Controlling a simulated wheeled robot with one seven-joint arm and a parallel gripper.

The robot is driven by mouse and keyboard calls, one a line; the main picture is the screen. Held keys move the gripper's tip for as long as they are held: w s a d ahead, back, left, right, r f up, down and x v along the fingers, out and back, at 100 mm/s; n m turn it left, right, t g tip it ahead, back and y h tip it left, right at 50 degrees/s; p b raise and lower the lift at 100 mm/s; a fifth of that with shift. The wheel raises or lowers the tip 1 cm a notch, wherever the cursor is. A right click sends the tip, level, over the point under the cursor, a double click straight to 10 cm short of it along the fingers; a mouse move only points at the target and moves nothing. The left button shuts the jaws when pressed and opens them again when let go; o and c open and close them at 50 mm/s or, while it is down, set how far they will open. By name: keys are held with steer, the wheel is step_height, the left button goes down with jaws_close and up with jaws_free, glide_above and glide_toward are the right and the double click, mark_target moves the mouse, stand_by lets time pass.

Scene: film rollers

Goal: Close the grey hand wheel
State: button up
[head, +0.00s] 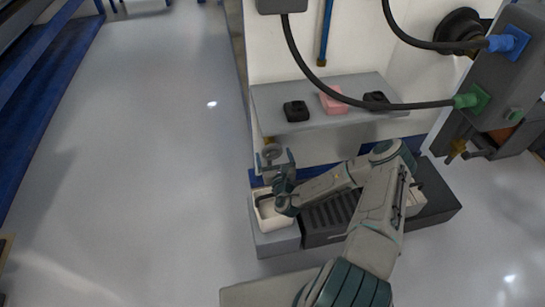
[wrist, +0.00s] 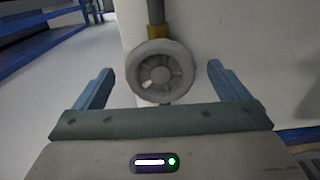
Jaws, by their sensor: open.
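The grey hand wheel (wrist: 160,71) is round with spokes and a small pale knob low on its left side. It sits below a brass fitting (wrist: 158,31) on a grey vertical pipe, beside a white wall. In the wrist view my gripper (wrist: 155,80) is open, with one finger to the left and one to the right of the wheel. Neither finger appears to touch it. In the head view the wheel (head: 271,151) is small and partly hidden by my gripper (head: 276,156).
A grey shelf (head: 335,124) above holds two black blocks (head: 296,111) and a pink block (head: 333,100). An open pale bin (head: 268,222) is below my gripper. The floor (head: 130,170) to the left is clear.

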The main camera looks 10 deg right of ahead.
steer(key=shift+w, duration=0.8)
steer(key=c, duration=1)
